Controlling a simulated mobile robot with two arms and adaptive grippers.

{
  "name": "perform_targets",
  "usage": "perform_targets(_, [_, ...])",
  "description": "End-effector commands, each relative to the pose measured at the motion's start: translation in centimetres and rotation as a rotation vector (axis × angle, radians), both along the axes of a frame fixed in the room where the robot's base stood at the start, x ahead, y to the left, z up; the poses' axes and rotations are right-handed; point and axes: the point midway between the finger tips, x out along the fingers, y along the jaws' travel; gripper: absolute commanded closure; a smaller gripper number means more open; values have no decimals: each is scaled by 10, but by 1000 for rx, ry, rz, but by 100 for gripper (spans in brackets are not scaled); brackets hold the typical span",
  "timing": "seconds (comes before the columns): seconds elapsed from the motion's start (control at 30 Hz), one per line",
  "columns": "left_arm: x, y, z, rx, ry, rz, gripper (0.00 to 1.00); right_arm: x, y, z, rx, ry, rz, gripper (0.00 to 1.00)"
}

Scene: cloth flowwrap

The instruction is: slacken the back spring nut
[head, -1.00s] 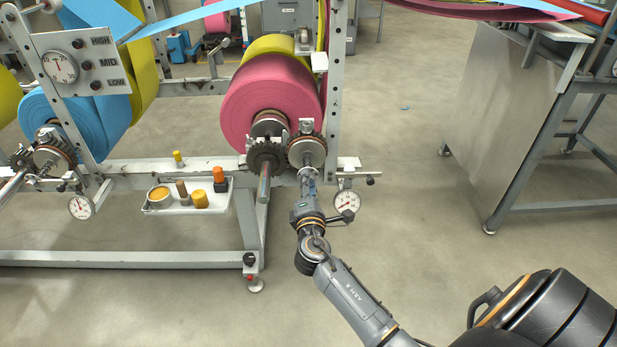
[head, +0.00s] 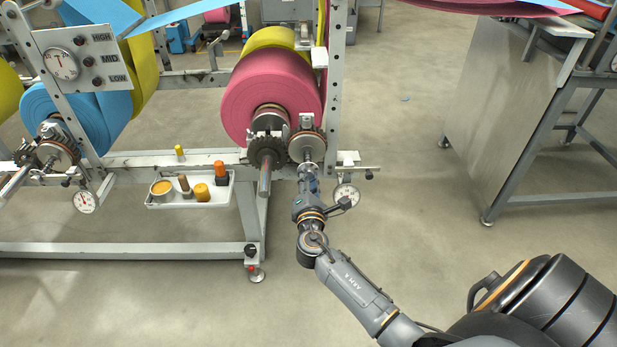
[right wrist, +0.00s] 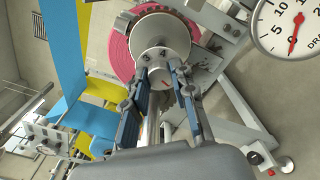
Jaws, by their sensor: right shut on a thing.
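My right gripper (head: 308,172) is at the brake on the shaft end in front of the pink roll (head: 270,95). In the right wrist view its two blue-padded fingers (right wrist: 161,85) lie on either side of a grey cylindrical nut (right wrist: 160,77) with a red mark. They are shut on it. Behind the nut is a round pale disc (right wrist: 153,48) with digits, a 4 legible. The nut is mostly hidden by my gripper in the head view. A similar brake with a visible spring (head: 46,166) sits by the blue roll at left. My left gripper is not in view.
A round dial (head: 346,194) hangs close to the right of my gripper; its red needle is near 0 in the right wrist view (right wrist: 297,30). A toothed wheel (head: 267,152) and a tray (head: 222,203) of small parts are to the left. Open floor lies right.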

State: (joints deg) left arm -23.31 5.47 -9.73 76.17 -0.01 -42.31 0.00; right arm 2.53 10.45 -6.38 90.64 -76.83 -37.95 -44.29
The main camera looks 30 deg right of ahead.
Motion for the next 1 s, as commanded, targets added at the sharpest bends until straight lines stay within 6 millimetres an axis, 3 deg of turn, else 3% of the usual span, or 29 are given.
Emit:
perform_targets(0.07, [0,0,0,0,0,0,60,0,1,0,1,-1,1,100])
perform_targets(0.1, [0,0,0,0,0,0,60,0,1,0,1,-1,1,73])
perform_targets(0.2, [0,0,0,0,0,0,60,0,0,0,1,0,1,52])
perform_targets(0.63, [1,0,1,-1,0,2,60,-8,6,-1,2,0,2,52])
perform_targets(1.0, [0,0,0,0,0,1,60,-71,44,-1,3,1,2,52])
